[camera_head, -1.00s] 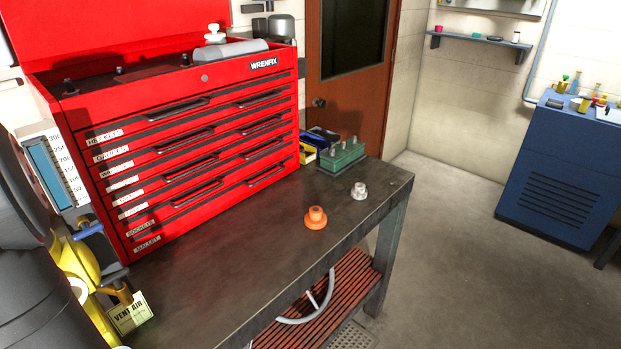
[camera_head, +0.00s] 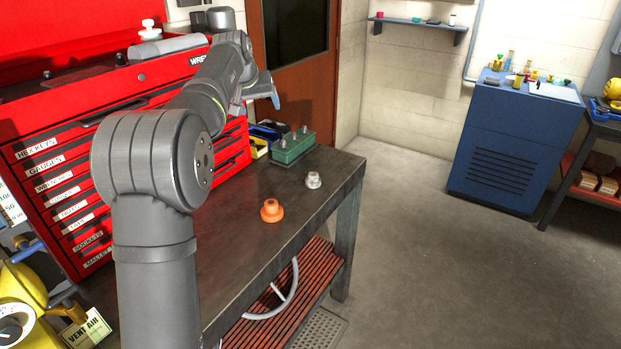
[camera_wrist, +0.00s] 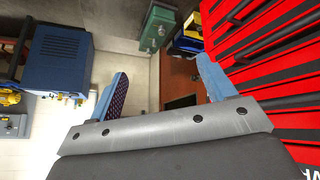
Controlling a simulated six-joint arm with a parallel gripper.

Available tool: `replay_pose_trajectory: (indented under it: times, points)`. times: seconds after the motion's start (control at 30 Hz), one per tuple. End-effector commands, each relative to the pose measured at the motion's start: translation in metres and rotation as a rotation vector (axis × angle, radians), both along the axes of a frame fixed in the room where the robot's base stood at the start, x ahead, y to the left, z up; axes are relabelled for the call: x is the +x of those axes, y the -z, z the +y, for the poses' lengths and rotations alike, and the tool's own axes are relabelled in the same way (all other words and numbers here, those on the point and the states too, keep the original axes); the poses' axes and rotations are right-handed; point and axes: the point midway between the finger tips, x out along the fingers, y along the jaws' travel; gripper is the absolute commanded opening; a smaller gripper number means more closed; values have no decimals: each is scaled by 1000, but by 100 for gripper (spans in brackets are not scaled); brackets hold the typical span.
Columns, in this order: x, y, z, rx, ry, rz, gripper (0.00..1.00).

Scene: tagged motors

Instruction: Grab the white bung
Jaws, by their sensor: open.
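A pure white bung-like piece (camera_head: 150,29) stands on a grey case (camera_head: 168,46) on top of the red tool chest at the upper left. A pale silver-grey flanged bung (camera_head: 313,180) stands upright on the dark workbench (camera_head: 235,245), close to its right edge. An orange bung (camera_head: 271,210) of similar form stands nearer on the bench. My gripper (camera_head: 271,88) is raised above the bench, in front of the door and right of the chest, well apart from all three. In the wrist view my gripper (camera_wrist: 163,82) has its blue fingers apart with nothing between them.
A green block with pegs (camera_head: 292,146) stands at the bench's back corner beside small blue and yellow bins. The red tool chest (camera_head: 95,165) fills the left side. A blue cabinet (camera_head: 512,140) stands across the open floor. The bench around the bungs is clear.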

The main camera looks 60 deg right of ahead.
Motion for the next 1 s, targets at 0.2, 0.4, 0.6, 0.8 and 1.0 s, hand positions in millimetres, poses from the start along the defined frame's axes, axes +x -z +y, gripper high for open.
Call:
replay_pose_trajectory:
  times: [0.2,0.4,0.6,0.8,1.0]
  points:
    - [-82,97,-62,200,194,-28,76]
    - [-103,126,-75,254,245,-42,76]
    - [-98,161,-87,257,245,-41,76]
    - [-92,201,-103,256,244,-41,76]
    - [-88,228,-114,253,244,-40,76]
